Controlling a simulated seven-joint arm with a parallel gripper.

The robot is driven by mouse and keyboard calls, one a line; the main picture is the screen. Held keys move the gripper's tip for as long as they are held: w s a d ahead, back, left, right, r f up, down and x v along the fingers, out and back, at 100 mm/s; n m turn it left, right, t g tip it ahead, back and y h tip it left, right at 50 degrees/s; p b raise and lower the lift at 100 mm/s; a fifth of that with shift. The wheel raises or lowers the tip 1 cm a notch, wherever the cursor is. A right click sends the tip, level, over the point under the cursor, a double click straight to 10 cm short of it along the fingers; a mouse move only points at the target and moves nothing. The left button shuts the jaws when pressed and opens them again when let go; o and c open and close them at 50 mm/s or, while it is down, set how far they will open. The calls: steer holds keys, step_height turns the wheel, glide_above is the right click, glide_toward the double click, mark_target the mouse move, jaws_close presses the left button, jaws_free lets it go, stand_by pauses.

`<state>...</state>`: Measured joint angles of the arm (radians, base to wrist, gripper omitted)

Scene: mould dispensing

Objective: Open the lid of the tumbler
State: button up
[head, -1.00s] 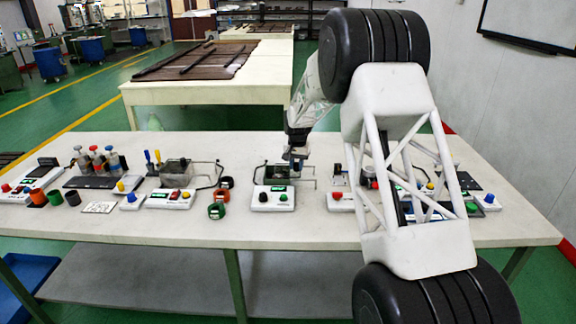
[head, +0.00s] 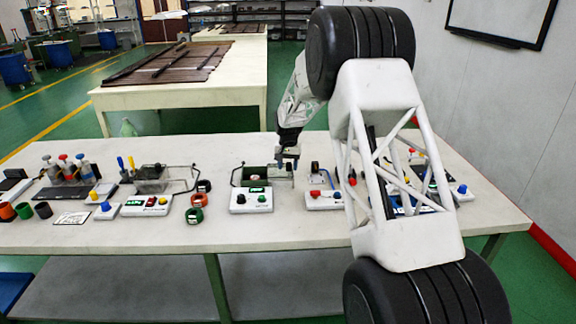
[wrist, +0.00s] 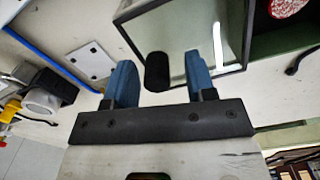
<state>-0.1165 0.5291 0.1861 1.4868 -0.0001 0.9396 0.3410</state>
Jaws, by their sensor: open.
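The tumbler is a green open-topped box (head: 256,177) behind a white control unit (head: 251,200) on the table; its dark green wall (wrist: 285,44) shows at the right of the wrist view. Its lid, a clear panel in a dark frame (wrist: 205,55), seems to lie to one side of the opening, which shows a round red-speckled content (wrist: 288,7). A black knob (wrist: 158,72) stands on the lid. My gripper (wrist: 168,75) is open, its blue fingers on either side of the knob with gaps. In the head view my gripper (head: 287,158) is at the box's right side.
A red-knob unit (head: 322,198) with blue tubing stands close right of the tumbler. Several coloured rings (head: 197,200) and a wire frame (head: 182,178) are to the left. The table's front strip (head: 160,235) is clear.

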mark_target(288, 163)
steer(key=shift+r, duration=3.9)
steer(key=shift+s+d+r, duration=0.15)
steer(key=shift+s+r, duration=0.25)
steer(key=s+d+r, duration=0.2)
steer(key=s+r, duration=0.3)
steer(key=s, duration=0.5)
steer(key=s+d+r+n+t, duration=0.1)
steer(key=s+d+r, duration=0.2)
steer(key=s+r, duration=0.5)
steer(key=s+d+r, duration=0.2)
steer(key=s+r, duration=0.1)
steer(key=s, duration=0.9)
steer(key=s+d+f, duration=0.2)
steer(key=s, duration=1.5)
steer(key=s+d+f+n+t, duration=0.1)
steer(key=s+d+f, duration=0.1)
steer(key=s, duration=1.6)
steer(key=shift+d+t, duration=0.15)
steer(key=shift+t, duration=0.15)
